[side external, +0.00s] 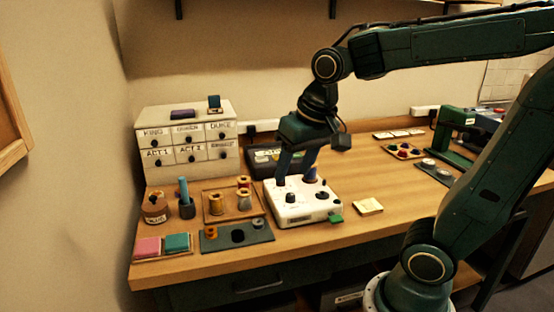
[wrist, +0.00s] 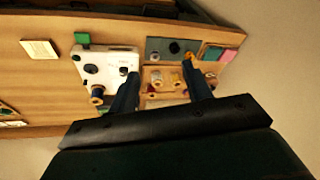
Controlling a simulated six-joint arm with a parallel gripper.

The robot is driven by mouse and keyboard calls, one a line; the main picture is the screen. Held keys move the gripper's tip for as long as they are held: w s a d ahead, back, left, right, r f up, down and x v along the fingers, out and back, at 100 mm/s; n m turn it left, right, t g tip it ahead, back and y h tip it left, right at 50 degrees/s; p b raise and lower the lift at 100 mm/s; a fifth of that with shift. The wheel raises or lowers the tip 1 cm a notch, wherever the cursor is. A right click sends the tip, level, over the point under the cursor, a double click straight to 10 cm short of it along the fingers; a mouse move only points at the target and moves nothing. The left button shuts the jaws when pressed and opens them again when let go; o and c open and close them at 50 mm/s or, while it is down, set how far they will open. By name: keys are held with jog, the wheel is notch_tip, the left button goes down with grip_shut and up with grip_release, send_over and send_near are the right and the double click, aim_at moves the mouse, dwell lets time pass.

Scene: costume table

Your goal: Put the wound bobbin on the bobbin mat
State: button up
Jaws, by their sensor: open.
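A white box-shaped machine (side external: 300,212), which looks like a bobbin winder, stands mid-table with dark round parts on top; I cannot tell whether the wound bobbin is one of them. A dark part (side external: 322,195) sits at its right. The dark mat (side external: 262,237), probably the bobbin mat, lies to the left, with a yellow-orange bobbin (side external: 211,232), a silvery bobbin (side external: 258,224) and a bare dark circle between them. My gripper (side external: 295,178) is open, pointing down over the machine's back left part. In the wrist view, nothing shows held between the fingers (wrist: 161,72).
A wooden tray (side external: 226,212) of spools, a jar (side external: 155,208) and a dark cup (side external: 187,208) stand left. A drawer cabinet (side external: 187,143) is behind. A pale pad (side external: 367,206) lies right, with clear table around it.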

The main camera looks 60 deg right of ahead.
jog(key=s+a+n+t, duration=0.2)
jog(key=s+n, duration=0.2)
jog(key=s, duration=0.4)
jog(key=shift+s+a+n, duration=0.15)
jog(key=shift+s+n, duration=0.15)
